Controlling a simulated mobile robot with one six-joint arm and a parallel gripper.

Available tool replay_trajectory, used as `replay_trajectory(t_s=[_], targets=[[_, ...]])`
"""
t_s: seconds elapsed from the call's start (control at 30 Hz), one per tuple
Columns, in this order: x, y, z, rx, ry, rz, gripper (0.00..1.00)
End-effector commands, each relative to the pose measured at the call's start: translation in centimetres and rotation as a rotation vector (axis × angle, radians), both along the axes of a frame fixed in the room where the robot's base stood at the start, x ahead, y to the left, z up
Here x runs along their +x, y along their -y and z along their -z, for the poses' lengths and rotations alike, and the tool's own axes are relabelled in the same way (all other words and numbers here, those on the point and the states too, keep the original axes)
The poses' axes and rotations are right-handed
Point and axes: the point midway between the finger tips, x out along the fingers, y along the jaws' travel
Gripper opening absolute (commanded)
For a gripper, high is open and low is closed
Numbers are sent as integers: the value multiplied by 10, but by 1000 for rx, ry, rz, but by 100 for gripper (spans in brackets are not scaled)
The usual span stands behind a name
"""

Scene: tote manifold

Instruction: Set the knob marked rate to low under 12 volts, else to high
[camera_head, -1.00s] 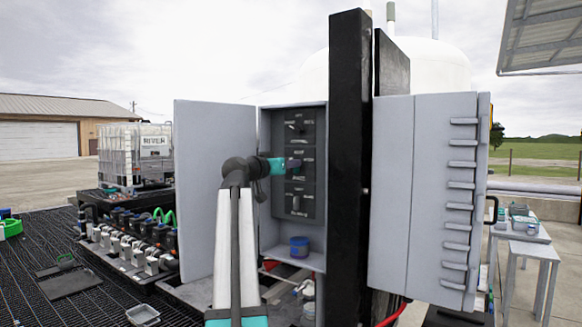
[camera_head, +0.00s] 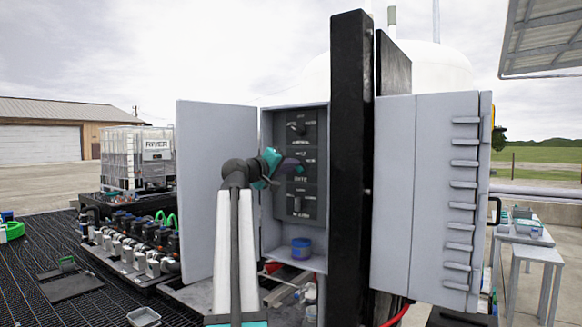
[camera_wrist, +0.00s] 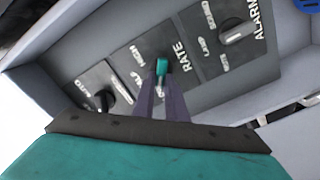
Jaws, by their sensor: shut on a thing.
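The rate knob sits on the middle plate (camera_wrist: 128,62) of three, marked RATE, with HIGH readable in the wrist view. My gripper (camera_wrist: 161,75) is shut on this knob, its two purple fingers reaching onto the plate. A small teal piece shows at the fingertips; I cannot tell whether it belongs to the knob. The fingers hide most of the knob and nearby lettering, so its setting cannot be told. In the head view my gripper (camera_head: 283,165) is at the middle plate of the open grey cabinet (camera_head: 267,218). I see no readable voltage.
The alarm knob (camera_wrist: 237,33) and another dark knob (camera_wrist: 104,99) flank the middle plate. The open cabinet door (camera_head: 198,190) stands left of my arm, and a black post (camera_head: 347,180) right.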

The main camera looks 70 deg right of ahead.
Motion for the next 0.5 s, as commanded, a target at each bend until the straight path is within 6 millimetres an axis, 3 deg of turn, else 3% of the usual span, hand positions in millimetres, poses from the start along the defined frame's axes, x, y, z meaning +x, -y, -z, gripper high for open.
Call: replay_trajectory(t_s=[0.5], targets=[[1,0,1,37,-142,-1,0]])
